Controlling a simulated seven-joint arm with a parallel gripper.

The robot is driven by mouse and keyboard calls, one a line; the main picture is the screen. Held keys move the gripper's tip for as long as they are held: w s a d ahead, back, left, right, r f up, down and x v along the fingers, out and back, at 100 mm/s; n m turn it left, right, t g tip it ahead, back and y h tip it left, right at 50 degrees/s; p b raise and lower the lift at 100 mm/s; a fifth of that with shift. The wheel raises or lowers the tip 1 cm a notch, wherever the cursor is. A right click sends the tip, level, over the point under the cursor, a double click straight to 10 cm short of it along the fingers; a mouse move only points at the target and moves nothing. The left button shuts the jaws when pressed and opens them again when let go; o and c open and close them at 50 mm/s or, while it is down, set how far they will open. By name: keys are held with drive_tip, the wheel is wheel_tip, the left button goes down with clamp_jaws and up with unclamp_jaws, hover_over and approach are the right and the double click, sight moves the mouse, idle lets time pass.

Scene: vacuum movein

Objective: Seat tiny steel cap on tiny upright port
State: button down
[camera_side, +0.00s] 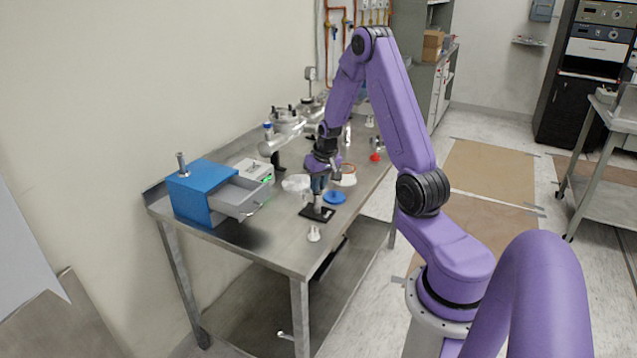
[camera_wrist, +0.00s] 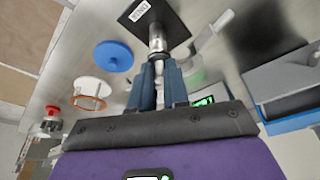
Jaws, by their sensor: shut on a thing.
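My gripper (camera_side: 319,188) points down over a small black base plate (camera_side: 326,213) near the front of the steel bench. Its blue fingers, seen from close in the wrist view (camera_wrist: 159,68), are shut on a small steel piece, the cap, mostly hidden between them. The upright steel port (camera_wrist: 157,36) stands on the black plate (camera_wrist: 128,12), which bears a white label. The port is directly in line with the fingertips. I cannot tell whether the cap touches the port or is just above it, as the two metal parts run together in view.
A blue disc (camera_side: 335,198) lies close to the plate, with a white ring part (camera_side: 345,175) behind it. A blue cabinet with an open grey drawer (camera_side: 240,200) stands at left. A small white fitting (camera_side: 313,234) stands at the front edge. Vacuum hardware (camera_side: 285,125) is behind.

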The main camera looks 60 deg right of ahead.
drive_tip(key=c, duration=1)
unclamp_jaws()
drive_tip(key=shift+c, duration=0.2)
drive_tip(key=shift+r, duration=0.1)
drive_tip(key=v, duration=1.7)
drive_tip(key=shift+r, duration=0.2)
drive_tip(key=s+a+f+n+g+y, duration=0.15)
drive_tip(key=a+n, duration=0.35)
drive_tip(key=a, duration=0.6)
drive_tip(key=s+a+n+t+y, duration=0.15)
drive_tip(key=a+n, duration=0.25)
drive_tip(key=a, duration=0.8)
drive_tip(key=s+a+f+n+g, duration=0.1)
drive_tip(key=s+a+n, duration=0.3)
drive_tip(key=s, duration=0.5)
drive_tip(key=s+a+n+g, duration=0.1)
drive_tip(key=s+a+n, duration=0.3)
drive_tip(key=s, duration=0.5)
drive_tip(key=shift+s+a+f+n+g+h, duration=0.35)
drive_tip(key=shift+a+n+g+h, duration=0.05)
drive_tip(key=shift+n, duration=0.5)
